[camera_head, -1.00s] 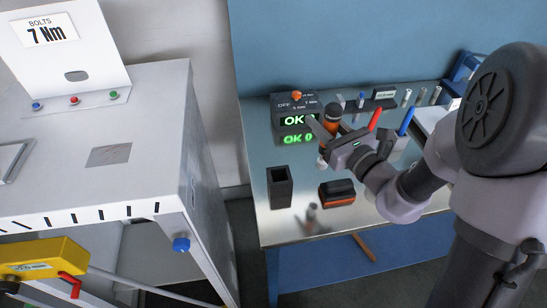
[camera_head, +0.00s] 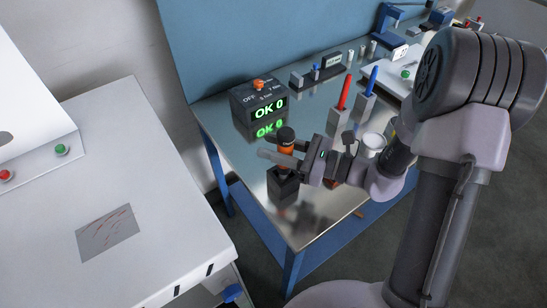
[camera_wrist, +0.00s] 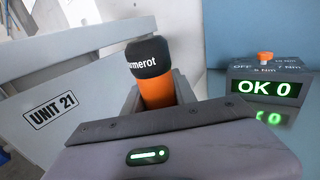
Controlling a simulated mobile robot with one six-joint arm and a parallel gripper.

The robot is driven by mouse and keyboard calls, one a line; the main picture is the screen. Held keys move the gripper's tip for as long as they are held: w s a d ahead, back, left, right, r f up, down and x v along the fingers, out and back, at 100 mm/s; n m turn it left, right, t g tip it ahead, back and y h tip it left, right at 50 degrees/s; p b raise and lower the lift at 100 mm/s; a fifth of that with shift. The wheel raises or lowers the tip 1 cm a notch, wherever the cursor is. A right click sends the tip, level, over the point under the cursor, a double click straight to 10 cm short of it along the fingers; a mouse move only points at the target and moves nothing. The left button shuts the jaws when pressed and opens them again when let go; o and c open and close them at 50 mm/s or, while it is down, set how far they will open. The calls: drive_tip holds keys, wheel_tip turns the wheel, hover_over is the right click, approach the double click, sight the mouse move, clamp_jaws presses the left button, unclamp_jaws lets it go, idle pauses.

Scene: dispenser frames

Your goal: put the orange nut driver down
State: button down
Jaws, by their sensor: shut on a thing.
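The orange nut driver (camera_head: 285,136) has a black cap and is upright in my gripper (camera_head: 284,153). In the wrist view, its orange body (camera_wrist: 157,92) and black cap stand between the fingers, and my gripper is shut on it. In the head view, a black square holder (camera_head: 282,189) on the bench is directly below the driver. The driver's lower end is hidden by the fingers and the holder, so I cannot tell how far it is inside.
A black display box (camera_head: 259,106) reading OK 0 stands behind my gripper. Red (camera_head: 343,93) and blue (camera_head: 371,80) tools stand upright in holders to the right. A grey-white cabinet (camera_head: 145,205) is at the left. Bare metal bench shows left of the holder.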

wheel_tip(320, 180, down, 2)
drive_tip(key=shift+f, duration=0.1)
drive_tip(key=shift+w, duration=0.1)
drive_tip(key=shift+r, duration=0.2)
drive_tip(key=shift+f+b, duration=0.2)
drive_tip(key=shift+b, duration=0.1)
drive_tip(key=c, duration=1)
unclamp_jaws()
